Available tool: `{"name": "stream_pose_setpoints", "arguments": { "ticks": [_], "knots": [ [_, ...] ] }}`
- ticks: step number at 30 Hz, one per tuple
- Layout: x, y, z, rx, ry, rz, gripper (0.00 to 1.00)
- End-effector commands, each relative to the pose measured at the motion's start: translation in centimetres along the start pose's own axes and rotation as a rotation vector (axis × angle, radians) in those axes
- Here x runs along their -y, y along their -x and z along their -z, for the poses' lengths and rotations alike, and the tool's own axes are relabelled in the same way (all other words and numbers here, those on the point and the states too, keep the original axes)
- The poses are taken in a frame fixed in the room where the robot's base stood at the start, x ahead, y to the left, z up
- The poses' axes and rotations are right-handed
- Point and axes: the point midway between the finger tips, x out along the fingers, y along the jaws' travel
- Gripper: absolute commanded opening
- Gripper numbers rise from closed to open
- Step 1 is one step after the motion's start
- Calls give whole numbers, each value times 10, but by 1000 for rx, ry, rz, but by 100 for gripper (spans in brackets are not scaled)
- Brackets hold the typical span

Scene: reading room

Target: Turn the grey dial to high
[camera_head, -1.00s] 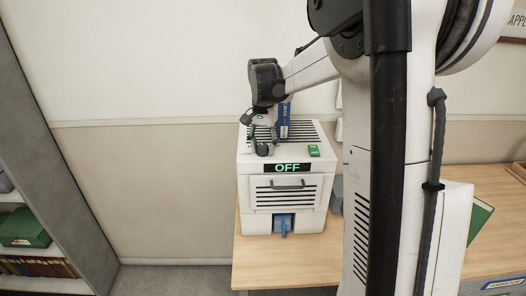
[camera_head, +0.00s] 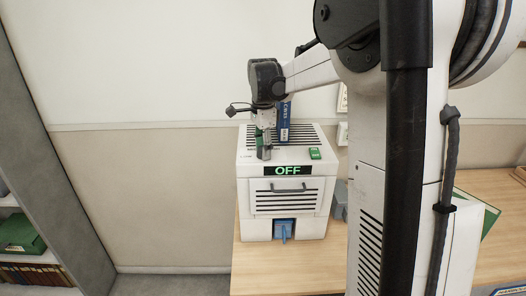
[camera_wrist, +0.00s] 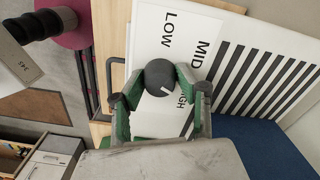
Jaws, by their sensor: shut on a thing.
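The grey dial (camera_wrist: 159,76) is a dark round knob with a short white mark on its lower right side, toward the lettering. It sits on the white top of the machine (camera_head: 262,202), beside the words LOW, MID and a partly hidden HIGH. My gripper (camera_wrist: 161,82) has green fingers with dark tips, one on each side of the dial, and is shut on it. In the head view my gripper (camera_head: 264,150) points down at the machine's front left top and hides the dial. The machine's display (camera_head: 288,170) reads OFF in green.
A green button or switch (camera_head: 315,154) is at the top's right front. A blue item with white lettering (camera_head: 284,122) stands behind my gripper. Slotted vents cover the top. A wooden table (camera_head: 290,268) supports the machine. A shelf (camera_head: 70,170) is at the left.

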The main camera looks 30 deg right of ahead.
Motion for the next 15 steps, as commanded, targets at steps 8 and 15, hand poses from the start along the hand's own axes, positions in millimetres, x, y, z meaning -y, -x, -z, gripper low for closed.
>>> {"name": "stream_pose_setpoints", "arguments": {
  "ticks": [8, 15],
  "knots": [
    [0, 0, 0, 0, -84, 1, 6],
    [0, 1, 0, 0, -101, 1, 6]
  ]
}}
